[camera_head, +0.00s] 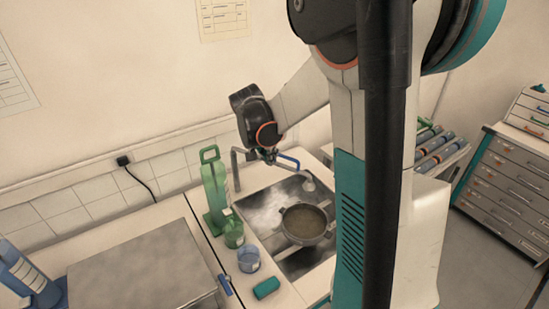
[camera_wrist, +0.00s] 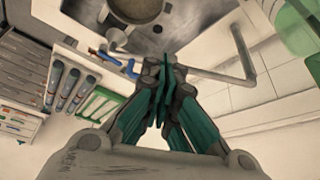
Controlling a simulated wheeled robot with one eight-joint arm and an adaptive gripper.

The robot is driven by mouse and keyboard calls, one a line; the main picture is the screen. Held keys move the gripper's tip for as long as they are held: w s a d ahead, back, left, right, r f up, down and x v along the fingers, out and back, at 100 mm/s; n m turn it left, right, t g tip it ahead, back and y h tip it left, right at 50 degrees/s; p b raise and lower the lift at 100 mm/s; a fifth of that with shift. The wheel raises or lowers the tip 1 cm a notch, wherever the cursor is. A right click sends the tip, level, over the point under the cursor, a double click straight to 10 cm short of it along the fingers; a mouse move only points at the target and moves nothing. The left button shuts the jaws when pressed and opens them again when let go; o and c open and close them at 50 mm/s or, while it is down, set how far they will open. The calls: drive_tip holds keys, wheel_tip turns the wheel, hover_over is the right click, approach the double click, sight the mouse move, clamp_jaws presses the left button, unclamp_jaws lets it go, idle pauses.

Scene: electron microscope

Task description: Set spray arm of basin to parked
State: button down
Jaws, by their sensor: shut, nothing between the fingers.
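The basin (camera_head: 262,208) is a metal sink in the counter; part of it shows at the top of the wrist view (camera_wrist: 190,20). Its spray arm is a grey pipe (camera_head: 236,165) that rises behind the basin and bends forward to a blue section (camera_head: 289,160) and a grey spray head (camera_head: 309,182). In the wrist view the pipe (camera_wrist: 242,50), blue section (camera_wrist: 130,68) and spray head (camera_wrist: 115,38) lie on both sides of my fingers. My gripper (camera_head: 270,157) is shut and empty at the middle of the pipe (camera_wrist: 162,68). I cannot tell whether it touches. My fingers hide that stretch.
A pot (camera_head: 304,222) sits in the basin under the spray head. A tall green bottle (camera_head: 214,188), a green beaker (camera_head: 234,234), a blue beaker (camera_head: 248,260) and a teal item (camera_head: 266,288) stand left of the basin. Drawers (camera_head: 508,180) stand at the right.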

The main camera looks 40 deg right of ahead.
drive_tip(key=w+d+f+b, duration=0.1)
drive_tip(key=w+d+f, duration=0.2)
drive_tip(key=d+f, duration=0.4)
drive_tip(key=shift+f+b, duration=0.35)
drive_tip(key=shift+f, duration=0.05)
drive_tip(key=shift+d, duration=0.1)
drive_tip(key=w+d+n+t+y+b, duration=0.1)
drive_tip(key=w+d+n+t+y, duration=0.1)
drive_tip(key=w+d+n, duration=0.6)
drive_tip(key=w+d, duration=0.5)
drive_tip(key=d, duration=0.3)
drive_tip(key=shift+w+d+r+n+b, duration=0.2)
drive_tip(key=shift+n+b, duration=0.1)
drive_tip(key=shift+b, duration=0.05)
drive_tip(key=shift+y, duration=0.3)
